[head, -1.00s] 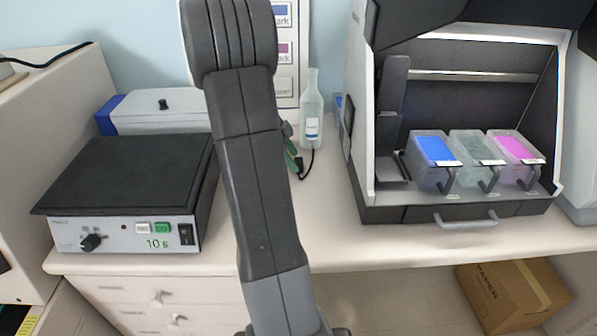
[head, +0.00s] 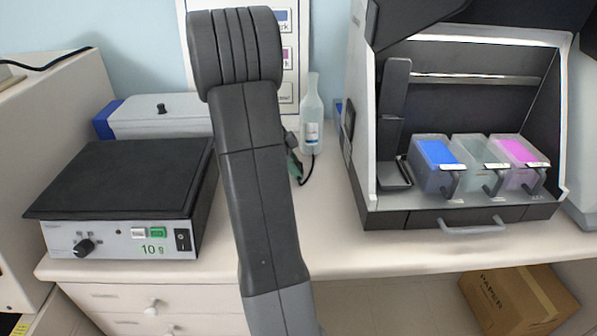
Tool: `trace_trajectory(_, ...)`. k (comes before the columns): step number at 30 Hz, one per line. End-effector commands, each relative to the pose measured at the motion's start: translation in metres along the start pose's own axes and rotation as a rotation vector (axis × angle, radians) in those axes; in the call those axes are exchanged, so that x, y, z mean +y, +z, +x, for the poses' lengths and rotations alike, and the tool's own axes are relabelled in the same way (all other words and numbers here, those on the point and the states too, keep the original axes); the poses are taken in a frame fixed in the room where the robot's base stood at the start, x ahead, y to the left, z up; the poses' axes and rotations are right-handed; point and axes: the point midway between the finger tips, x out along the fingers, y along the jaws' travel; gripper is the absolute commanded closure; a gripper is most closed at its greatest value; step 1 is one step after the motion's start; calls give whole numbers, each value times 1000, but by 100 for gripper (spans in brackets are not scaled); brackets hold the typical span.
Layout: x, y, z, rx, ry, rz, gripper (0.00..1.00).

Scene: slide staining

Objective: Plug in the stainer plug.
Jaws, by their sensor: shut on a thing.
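The stainer (head: 455,213) stands open at the right of the bench, with blue, grey-green and pink baths inside. My gripper (head: 291,140) is mostly hidden behind my own arm; only a small dark part shows past the arm's right edge, in front of the wall. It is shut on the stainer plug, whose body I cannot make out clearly. A greenish piece (head: 295,167) shows just below it, and a black cord (head: 309,168) hangs from there towards the bench. The wall socket is not visible.
A clear bottle (head: 312,122) stands close right of the gripper. A black-topped device (head: 125,180) sits at left, with a white and blue box (head: 160,118) behind it. A wall chart (head: 290,60) is partly covered by my arm.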

Motion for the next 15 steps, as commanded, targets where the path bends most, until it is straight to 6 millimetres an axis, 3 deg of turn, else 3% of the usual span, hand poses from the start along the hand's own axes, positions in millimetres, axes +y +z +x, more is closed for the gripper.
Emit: trace_trajectory(15,0,-21,-37,0,-1,0,91)
